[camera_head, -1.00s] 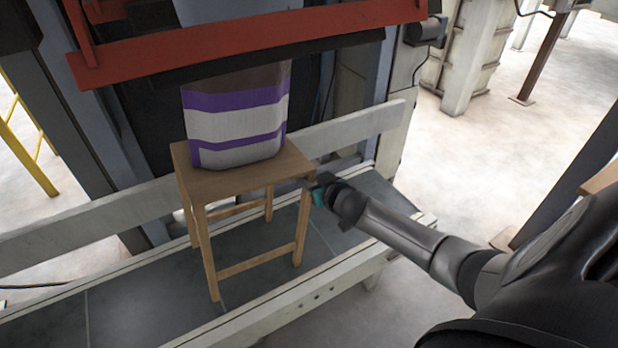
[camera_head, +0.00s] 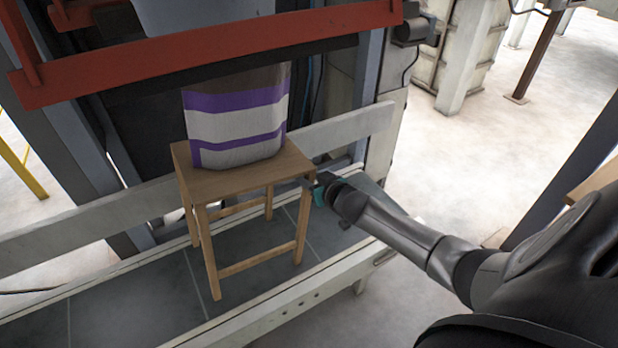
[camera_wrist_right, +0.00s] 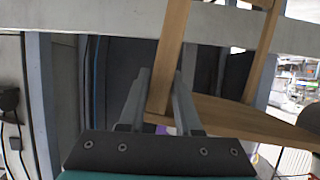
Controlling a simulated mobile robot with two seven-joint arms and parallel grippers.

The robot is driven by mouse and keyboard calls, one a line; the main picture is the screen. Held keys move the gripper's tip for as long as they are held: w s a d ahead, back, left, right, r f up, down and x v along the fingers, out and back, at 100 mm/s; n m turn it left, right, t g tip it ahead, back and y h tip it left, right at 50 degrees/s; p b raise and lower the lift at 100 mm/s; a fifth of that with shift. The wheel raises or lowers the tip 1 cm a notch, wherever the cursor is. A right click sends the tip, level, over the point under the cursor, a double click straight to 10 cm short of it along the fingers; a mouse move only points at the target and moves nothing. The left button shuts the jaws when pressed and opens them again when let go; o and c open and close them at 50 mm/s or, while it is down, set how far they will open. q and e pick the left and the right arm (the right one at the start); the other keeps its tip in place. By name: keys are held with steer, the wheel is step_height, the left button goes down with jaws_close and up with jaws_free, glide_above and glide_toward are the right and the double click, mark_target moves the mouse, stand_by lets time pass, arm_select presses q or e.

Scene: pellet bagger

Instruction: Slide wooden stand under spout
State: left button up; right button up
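The wooden stand (camera_head: 222,181) stands upright on the grey conveyor bed in the head view. A white bag with purple bands (camera_head: 236,124) rests on its top; the bag's upper end is hidden behind the red and black frame. A pale rounded part (camera_head: 205,14), perhaps the spout, shows above the frame, somewhat left of the bag's middle. My right gripper (camera_head: 318,187) is at the stand's right corner, just below its top. In the right wrist view its fingers (camera_wrist_right: 158,100) close on both sides of a wooden leg (camera_wrist_right: 170,60). My left gripper is out of view.
The red frame (camera_head: 215,52) crosses in front of the bag's upper end. A pale rail (camera_head: 85,219) runs behind the stand, and the conveyor's front edge (camera_head: 300,300) runs before it. Bare conveyor bed (camera_head: 120,305) lies left of the stand.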

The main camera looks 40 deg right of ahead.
steer(key=o, duration=0.6)
steer(key=shift+d, duration=0.15)
steer(key=shift+c, duration=0.2)
steer(key=shift+s+r+p, duration=0.15)
steer(key=shift+s+p, duration=0.15)
steer(key=shift+s, duration=0.2)
steer(key=p+v, duration=0.4)
steer(key=v, duration=1)
steer(key=shift+r, duration=0.1)
